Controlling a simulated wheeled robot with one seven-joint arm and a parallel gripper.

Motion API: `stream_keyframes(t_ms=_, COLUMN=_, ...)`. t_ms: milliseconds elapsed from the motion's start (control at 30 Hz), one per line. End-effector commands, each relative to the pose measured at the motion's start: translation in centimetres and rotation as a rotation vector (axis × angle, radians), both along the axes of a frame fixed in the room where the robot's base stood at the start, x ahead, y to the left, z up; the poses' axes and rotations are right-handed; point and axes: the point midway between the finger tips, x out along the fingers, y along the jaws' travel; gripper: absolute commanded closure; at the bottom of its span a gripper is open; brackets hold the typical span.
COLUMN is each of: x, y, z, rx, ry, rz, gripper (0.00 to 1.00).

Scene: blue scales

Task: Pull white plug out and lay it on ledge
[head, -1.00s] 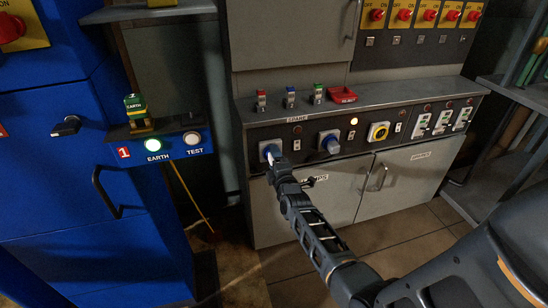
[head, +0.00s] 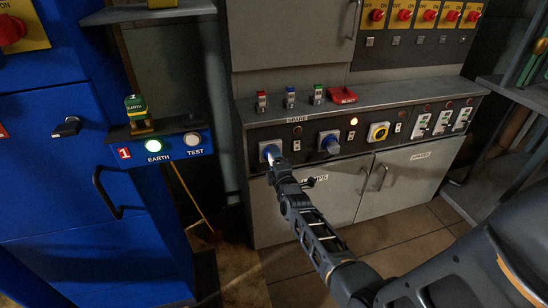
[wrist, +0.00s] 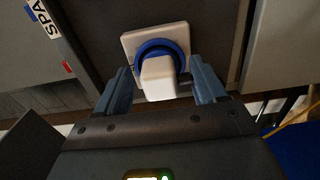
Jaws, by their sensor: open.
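The white plug (wrist: 158,78) sits in a socket with a blue ring (wrist: 151,48) on a square white plate, at the left end of the grey cabinet's panel. My gripper (wrist: 161,88) is open, with one finger on each side of the plug; a gap shows beside each finger. In the head view my gripper (head: 272,160) is in front of the socket (head: 265,147) and hides most of the plug. The ledge (head: 370,108) is the grey cabinet top just above the panel.
A second blue socket (head: 329,142) and a yellow switch (head: 378,132) are to the right. A blue cabinet (head: 60,180) stands left.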

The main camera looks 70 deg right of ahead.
Motion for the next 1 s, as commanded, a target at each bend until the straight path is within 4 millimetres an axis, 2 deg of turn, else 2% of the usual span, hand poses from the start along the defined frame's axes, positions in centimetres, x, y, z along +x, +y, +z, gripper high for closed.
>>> stream_keyframes(t_ms=367, x=0.03, y=0.03, z=0.00, rx=0.000, ry=0.000, rz=0.001, gripper=0.31)
stream_keyframes(t_ms=1000, x=0.01, y=0.00, z=0.01, rx=0.000, ry=0.000, rz=0.000, gripper=0.92)
